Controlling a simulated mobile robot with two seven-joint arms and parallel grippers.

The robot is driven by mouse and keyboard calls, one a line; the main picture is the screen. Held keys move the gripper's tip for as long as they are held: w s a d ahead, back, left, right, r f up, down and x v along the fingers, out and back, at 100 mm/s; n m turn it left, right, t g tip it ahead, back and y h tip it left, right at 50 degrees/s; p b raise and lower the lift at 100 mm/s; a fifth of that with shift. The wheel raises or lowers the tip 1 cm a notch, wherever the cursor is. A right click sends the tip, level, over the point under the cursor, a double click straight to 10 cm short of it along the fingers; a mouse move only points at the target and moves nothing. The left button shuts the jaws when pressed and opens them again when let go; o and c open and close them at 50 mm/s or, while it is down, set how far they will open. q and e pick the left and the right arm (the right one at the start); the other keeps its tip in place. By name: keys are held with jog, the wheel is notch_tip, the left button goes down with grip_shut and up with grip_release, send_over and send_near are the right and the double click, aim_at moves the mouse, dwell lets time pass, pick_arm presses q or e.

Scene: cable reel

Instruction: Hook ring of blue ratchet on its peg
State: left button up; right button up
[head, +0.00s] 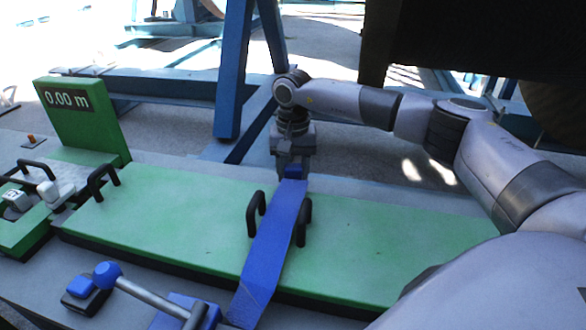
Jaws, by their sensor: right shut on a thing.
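The blue ratchet (185,312) is at the bottom edge, with a grey lever ending in a blue ball knob (107,275). Its blue strap (272,240) runs up across the green panel, between two black handles (256,212). My right gripper (292,172) points down past the panel's far edge. It is shut on the blue end piece of the strap. The ring cannot be made out at the jaws. I cannot pick out the peg. My left gripper is not in view.
The long green panel (160,215) fills the middle. A green display (75,115) reading 0.00 m stands at left, near more black handles (103,180). Blue frame beams (235,70) rise behind the panel. A large dark body (470,45) hangs at upper right.

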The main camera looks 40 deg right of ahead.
jog(key=shift+f, duration=0.6)
dwell(0.6)
jog(key=shift+f+b, duration=0.9)
jog(key=shift+f, duration=0.3)
dwell(0.9)
jog(key=o, duration=1.3)
jog(key=shift+c, duration=0.2)
notch_tip(320, 180, up, 6)
jog(key=shift+r, duration=0.6)
